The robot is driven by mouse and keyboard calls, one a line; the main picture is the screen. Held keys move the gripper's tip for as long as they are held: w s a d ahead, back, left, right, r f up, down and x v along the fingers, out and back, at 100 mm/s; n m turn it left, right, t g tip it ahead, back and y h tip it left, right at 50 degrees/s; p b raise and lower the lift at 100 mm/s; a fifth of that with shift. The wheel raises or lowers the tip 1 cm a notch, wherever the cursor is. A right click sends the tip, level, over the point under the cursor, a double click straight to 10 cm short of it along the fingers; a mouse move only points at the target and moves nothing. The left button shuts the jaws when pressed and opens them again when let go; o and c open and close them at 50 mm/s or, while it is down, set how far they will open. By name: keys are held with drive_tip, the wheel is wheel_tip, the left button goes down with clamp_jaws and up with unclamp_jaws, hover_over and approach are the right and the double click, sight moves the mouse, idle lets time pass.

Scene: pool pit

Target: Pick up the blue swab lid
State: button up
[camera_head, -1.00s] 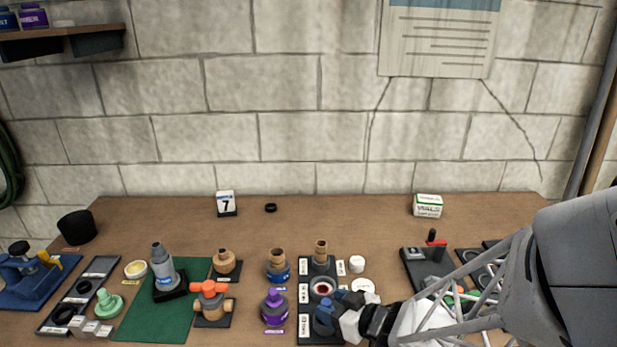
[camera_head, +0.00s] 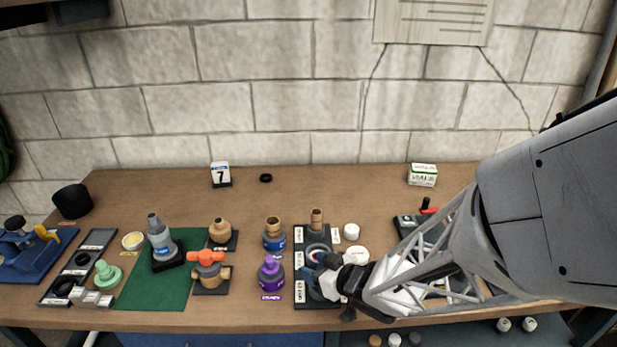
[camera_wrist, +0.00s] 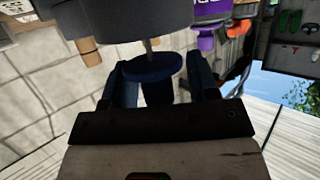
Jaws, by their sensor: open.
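The blue swab lid (camera_wrist: 152,68), a round blue disc with a thin stem, shows in the wrist view between the fingers of my gripper (camera_wrist: 163,82). Gaps show beside it, and I cannot tell whether a finger touches it. In the head view my gripper (camera_head: 318,272) is over the front part of a black tray (camera_head: 303,299). The fingers and wrist largely hide the lid there. The gripper is open.
A purple-capped bottle (camera_head: 271,271) and a blue-labelled bottle (camera_head: 274,238) stand left of the tray. A brown-topped vial (camera_head: 316,218) stands at its back. A white cap (camera_head: 351,231) sits to its right. The table's back middle is mostly clear.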

drive_tip(key=shift+c, duration=0.3)
drive_tip(key=c, duration=0.9)
drive_tip(key=shift+r, duration=0.15)
drive_tip(key=shift+r, duration=0.85)
drive_tip(key=shift+s+d+r, duration=0.1)
drive_tip(key=shift+s+r, duration=0.2)
drive_tip(key=shift+r, duration=0.55)
drive_tip(key=shift+s+d+r, duration=0.25)
drive_tip(key=shift+s+d, duration=0.45)
drive_tip(key=shift+s, duration=1.7)
drive_tip(key=shift+s+d+r, duration=0.2)
drive_tip(key=shift+s+d, duration=0.45)
drive_tip(key=shift+s, duration=1.75)
drive_tip(key=shift+s+d+r, duration=0.25)
drive_tip(key=shift+s+d, duration=0.45)
drive_tip(key=shift+s, duration=1.7)
drive_tip(key=shift+s, duration=0.2)
